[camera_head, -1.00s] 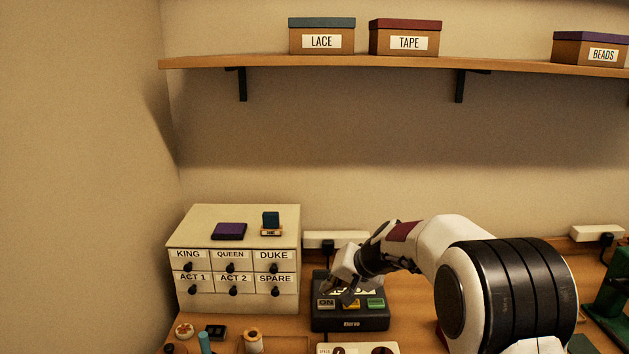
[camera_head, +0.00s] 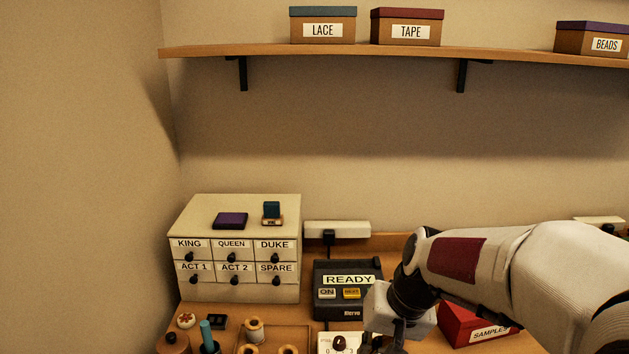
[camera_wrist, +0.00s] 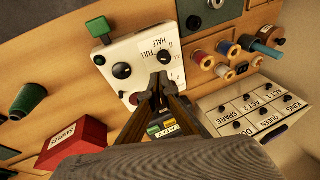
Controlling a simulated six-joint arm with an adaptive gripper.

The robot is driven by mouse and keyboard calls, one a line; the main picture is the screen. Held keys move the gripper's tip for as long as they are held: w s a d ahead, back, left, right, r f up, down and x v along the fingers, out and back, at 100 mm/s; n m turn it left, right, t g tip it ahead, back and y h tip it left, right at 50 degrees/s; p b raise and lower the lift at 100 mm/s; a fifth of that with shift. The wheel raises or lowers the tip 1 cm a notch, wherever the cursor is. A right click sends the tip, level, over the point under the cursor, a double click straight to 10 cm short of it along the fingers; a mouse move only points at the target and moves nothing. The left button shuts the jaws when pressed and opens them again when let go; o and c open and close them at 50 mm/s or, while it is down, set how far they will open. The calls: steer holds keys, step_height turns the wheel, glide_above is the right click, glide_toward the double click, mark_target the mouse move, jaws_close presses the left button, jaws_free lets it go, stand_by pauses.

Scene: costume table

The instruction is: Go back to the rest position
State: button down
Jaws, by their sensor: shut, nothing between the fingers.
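My gripper (camera_wrist: 163,82) shows in the wrist view with its dark fingers together and empty, above the lower edge of a white control panel (camera_wrist: 139,52). In the head view my gripper (camera_head: 386,338) is at the bottom, pointing down, to the right of the panel's dial and in front of the black device (camera_head: 334,301). Its fingertips are partly cut off there. The black device has a READY label and coloured buttons; my wrist hides its right side.
A labelled drawer cabinet (camera_head: 240,288) stands at the left with small blocks on top. Thread spools (camera_head: 252,329) lie in front of it. A red SAMPLES box (camera_head: 475,325) sits under my forearm. A shelf (camera_head: 400,51) with boxes runs above; the space between is clear.

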steer(key=s+d+r+t+h, duration=0.1)
steer(key=s+d+r, duration=0.2)
steer(key=s, duration=0.8)
steer(key=s+d+r+n+t+h, duration=0.1)
steer(key=s+d+r, duration=0.2)
steer(key=s, duration=0.8)
steer(key=shift+d+r+t+h, duration=0.25)
steer(key=shift+d+t+h, duration=0.15)
steer(key=shift+d, duration=0.4)
